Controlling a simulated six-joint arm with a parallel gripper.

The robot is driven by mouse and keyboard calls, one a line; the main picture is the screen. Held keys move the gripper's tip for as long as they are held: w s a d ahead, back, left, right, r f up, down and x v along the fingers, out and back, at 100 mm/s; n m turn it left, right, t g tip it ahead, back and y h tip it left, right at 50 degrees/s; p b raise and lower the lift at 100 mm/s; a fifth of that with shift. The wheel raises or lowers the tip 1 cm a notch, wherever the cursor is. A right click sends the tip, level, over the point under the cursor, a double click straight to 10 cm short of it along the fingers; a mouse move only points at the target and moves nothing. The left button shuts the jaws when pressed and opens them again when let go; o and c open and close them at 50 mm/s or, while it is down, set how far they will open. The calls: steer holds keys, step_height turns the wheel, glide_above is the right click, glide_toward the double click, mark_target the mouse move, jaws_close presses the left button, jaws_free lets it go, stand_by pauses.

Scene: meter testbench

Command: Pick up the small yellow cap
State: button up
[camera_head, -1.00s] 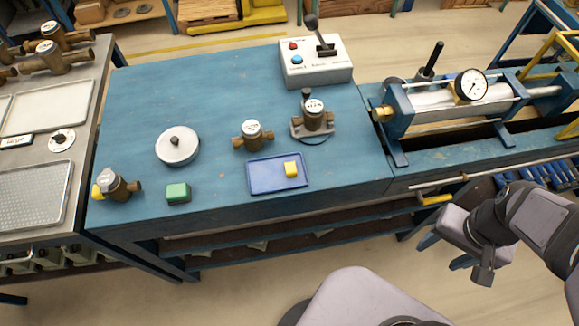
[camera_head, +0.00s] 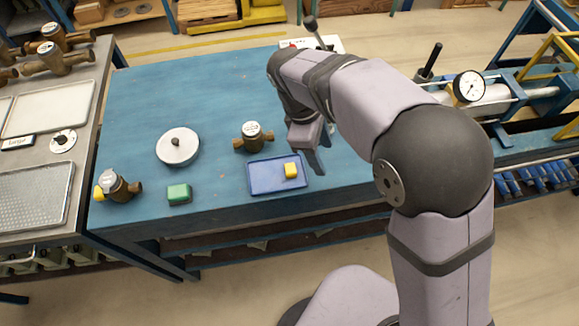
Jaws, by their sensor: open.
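A small yellow cap (camera_head: 291,170) sits in the right part of a shallow blue tray (camera_head: 262,187) near the front edge of the blue bench. Another yellow piece (camera_head: 98,193) is on the left end of the brass meter at the bench's front left; I cannot tell whether it is a cap too. My gripper (camera_head: 318,165) is above the bench, just right of the tray and the yellow cap, with its fingers pointing down. It is open and apart from the cap. My wrist partly covers the fingers.
A green block (camera_head: 179,193) lies left of the tray. A brass meter (camera_head: 252,137) stands behind the tray, and a round white lidded disc (camera_head: 177,146) is at the left. The bench's back left is clear.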

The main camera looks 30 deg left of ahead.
mark_target(290, 168)
steer(key=s+a+n+t, duration=0.2)
steer(key=s+a+n, duration=0.3)
steer(key=s+a, duration=0.3)
steer(key=shift+w+d+f+p, duration=0.15)
steer(key=shift+w+f+p, duration=0.45)
steer(key=shift+f, duration=0.35)
steer(key=shift+w+d+f+p, duration=0.15)
steer(key=shift+w+f+p, duration=0.4)
steer(key=shift+f, duration=0.4)
steer(key=shift+w+d+f+p, duration=0.15)
steer(key=shift+w+f+p, duration=0.45)
steer(key=shift+f, duration=0.35)
steer(key=shift+w+d+f, duration=0.1)
steer(key=shift+w+f, duration=0.05)
steer(key=shift+f, duration=0.5)
steer(key=shift+c, duration=0.2)
steer(key=c, duration=1.1)
steer(key=shift+o, duration=0.2)
steer(key=shift+r, duration=0.1)
